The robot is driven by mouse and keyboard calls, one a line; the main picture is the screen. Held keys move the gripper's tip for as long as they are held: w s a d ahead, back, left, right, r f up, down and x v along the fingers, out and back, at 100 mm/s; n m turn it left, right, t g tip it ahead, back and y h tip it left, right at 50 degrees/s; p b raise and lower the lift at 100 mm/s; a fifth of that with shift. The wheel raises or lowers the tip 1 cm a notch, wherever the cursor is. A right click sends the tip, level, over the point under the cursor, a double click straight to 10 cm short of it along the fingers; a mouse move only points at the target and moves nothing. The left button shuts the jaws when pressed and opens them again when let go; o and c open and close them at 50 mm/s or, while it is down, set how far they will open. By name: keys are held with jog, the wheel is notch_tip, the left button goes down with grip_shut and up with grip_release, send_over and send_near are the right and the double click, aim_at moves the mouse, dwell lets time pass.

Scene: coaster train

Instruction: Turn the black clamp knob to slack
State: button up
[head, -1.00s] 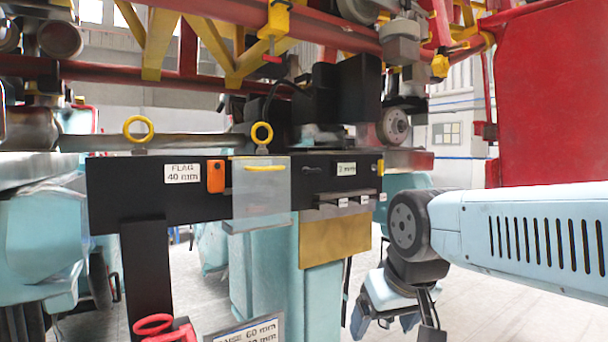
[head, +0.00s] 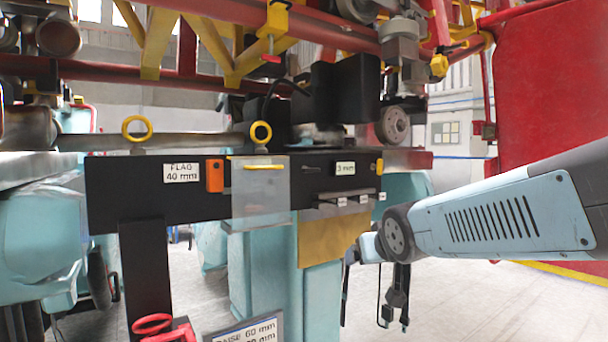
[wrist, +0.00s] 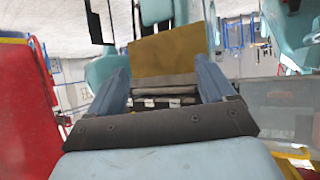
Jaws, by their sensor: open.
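I cannot make out the black clamp knob for certain. A small dark piece (head: 311,170) sits on the black beam (head: 135,200) between the clear panel and the "3 mm" label, too small to identify. My gripper (wrist: 160,62) is open and empty in the wrist view, its two blue-grey fingers well apart. Beyond and between the fingers show the brown board (wrist: 170,52) and a dark shelf with white labels (wrist: 160,102). In the head view, my arm's end is at the right of the brown board (head: 330,238), its fingers mostly hidden behind the joint.
A clear panel (head: 262,205) with a yellow handle hangs on the beam beside an orange block (head: 215,176). Red and yellow track frames (head: 300,30) pass overhead. A large red panel (head: 555,90) stands at right. The floor (head: 470,290) below my arm is open.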

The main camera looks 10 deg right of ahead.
jog(key=w+r+t+y, duration=0.1)
jog(key=w+r+t, duration=0.4)
jog(key=w, duration=0.2)
jog(key=n+t+y, duration=0.4)
jog(key=n+y, duration=0.1)
jog(key=y, duration=0.3)
send_near(309, 170)
jog(key=d+x, duration=0.1)
jog(key=x, duration=0.8)
jog(key=shift+w+f, duration=0.15)
jog(key=shift+w, duration=0.25)
jog(key=c, duration=1.1)
